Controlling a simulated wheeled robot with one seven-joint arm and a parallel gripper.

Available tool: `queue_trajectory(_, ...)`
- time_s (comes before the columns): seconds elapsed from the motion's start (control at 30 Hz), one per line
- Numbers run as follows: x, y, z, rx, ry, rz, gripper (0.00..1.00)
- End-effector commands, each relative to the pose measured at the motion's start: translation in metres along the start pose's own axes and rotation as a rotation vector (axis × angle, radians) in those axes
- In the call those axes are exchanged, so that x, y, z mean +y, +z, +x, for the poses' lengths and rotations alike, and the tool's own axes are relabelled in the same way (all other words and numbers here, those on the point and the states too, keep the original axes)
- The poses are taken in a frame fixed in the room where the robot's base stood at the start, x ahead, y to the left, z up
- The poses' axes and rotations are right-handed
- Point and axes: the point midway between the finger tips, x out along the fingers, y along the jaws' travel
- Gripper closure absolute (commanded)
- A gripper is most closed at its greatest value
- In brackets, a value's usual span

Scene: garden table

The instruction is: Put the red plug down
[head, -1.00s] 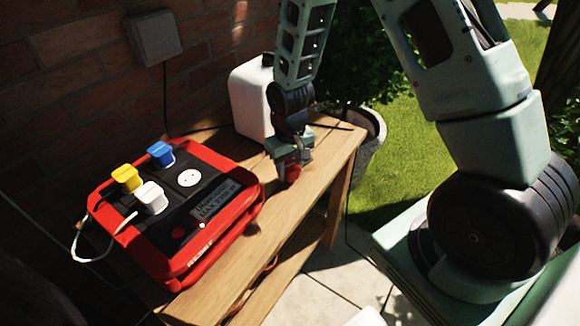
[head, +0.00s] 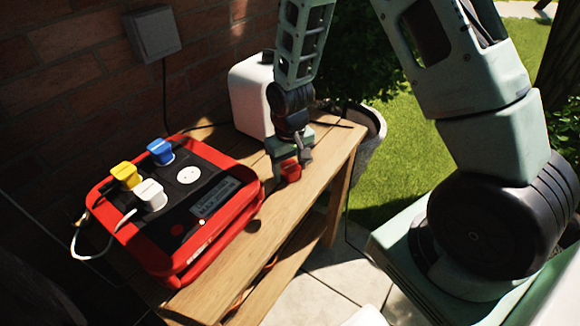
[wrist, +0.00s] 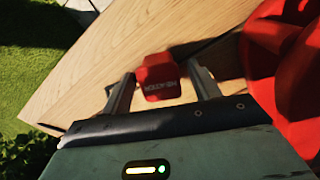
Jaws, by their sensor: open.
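The red plug (head: 290,171) is on the wooden table, just right of the red power box. In the wrist view the red plug (wrist: 158,76) lies between the tips of my two fingers, with pale lettering on its near face. My gripper (head: 290,163) is open around it; in the wrist view my gripper (wrist: 160,88) shows a gap between each finger and the plug. The plug's underside is hidden.
A white canister (head: 250,95) stands behind my gripper. Bare tabletop (head: 285,212) lies in front.

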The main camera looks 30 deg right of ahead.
Motion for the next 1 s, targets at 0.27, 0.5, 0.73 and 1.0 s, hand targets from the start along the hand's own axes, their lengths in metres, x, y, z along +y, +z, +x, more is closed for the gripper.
queue_trajectory(0.27, 0.000, -0.002, -0.052, 0.008, -0.001, 0.001, 0.39)
queue_trajectory(0.5, 0.000, -0.001, -0.101, 0.005, 0.000, 0.000, 0.39)
queue_trajectory(0.73, -0.001, 0.000, -0.125, 0.003, -0.001, -0.002, 0.39)
queue_trajectory(1.0, -0.095, 0.070, -0.172, 0.014, -0.052, -0.257, 0.39)
